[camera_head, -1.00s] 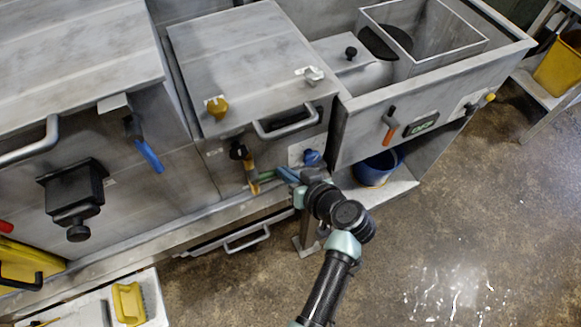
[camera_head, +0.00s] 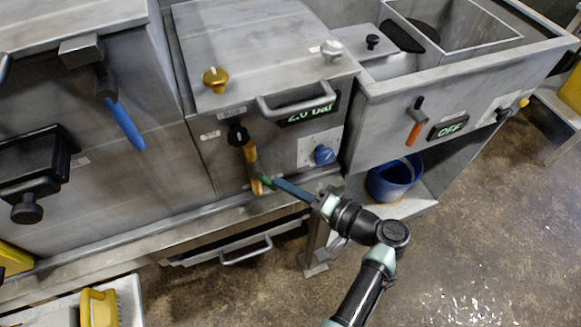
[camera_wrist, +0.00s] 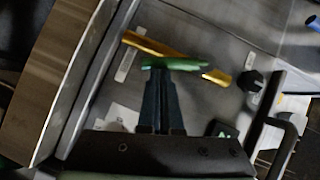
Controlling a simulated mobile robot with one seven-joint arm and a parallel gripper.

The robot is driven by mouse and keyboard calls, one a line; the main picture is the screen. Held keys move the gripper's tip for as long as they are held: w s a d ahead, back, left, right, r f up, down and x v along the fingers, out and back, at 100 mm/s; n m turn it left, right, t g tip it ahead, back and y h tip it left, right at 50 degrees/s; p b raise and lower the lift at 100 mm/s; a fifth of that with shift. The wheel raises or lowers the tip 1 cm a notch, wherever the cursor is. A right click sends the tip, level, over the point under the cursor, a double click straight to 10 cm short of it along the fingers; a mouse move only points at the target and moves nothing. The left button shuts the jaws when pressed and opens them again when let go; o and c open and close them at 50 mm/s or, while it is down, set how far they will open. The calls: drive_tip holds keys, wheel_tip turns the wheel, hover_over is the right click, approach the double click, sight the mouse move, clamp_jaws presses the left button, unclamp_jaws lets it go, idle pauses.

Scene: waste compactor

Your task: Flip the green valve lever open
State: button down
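A green lever (camera_wrist: 172,63) lies across the tips of my gripper in the wrist view. In the head view the green lever (camera_head: 267,184) is a small piece beside the lower end of a yellow lever (camera_head: 251,160). The yellow lever also shows behind it in the wrist view (camera_wrist: 150,44). My gripper (camera_wrist: 160,78) has its two dark fingers close together, with the tips at the green lever. They look shut, and the lever runs crosswise rather than clearly between them. In the head view the gripper (camera_head: 283,186) reaches in from the right, low in front of the panel.
A blue knob (camera_head: 324,154), a grey handle (camera_head: 298,104) and a "2.0 bar" display are close above. A blue-handled lever (camera_head: 126,124) is left; an orange one (camera_head: 414,134) is right. A blue bucket (camera_head: 392,178) stands under the right unit. The floor at right is clear.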

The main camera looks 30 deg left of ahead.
drive_tip(key=shift+s+a+f+m+y+b, duration=0.3)
drive_tip(key=shift+s+f+m+y+b, duration=0.1)
drive_tip(key=shift+m+y+b, duration=0.15)
drive_tip(key=shift+s+a+f+m+y+b, duration=0.25)
drive_tip(key=shift+a+f+m+y+b, duration=0.15)
drive_tip(key=shift+m, duration=0.25)
drive_tip(key=shift+s+m+y, duration=0.15)
drive_tip(key=shift+m+y, duration=0.1)
drive_tip(key=shift+m, duration=0.15)
drive_tip(key=shift+b, duration=0.35)
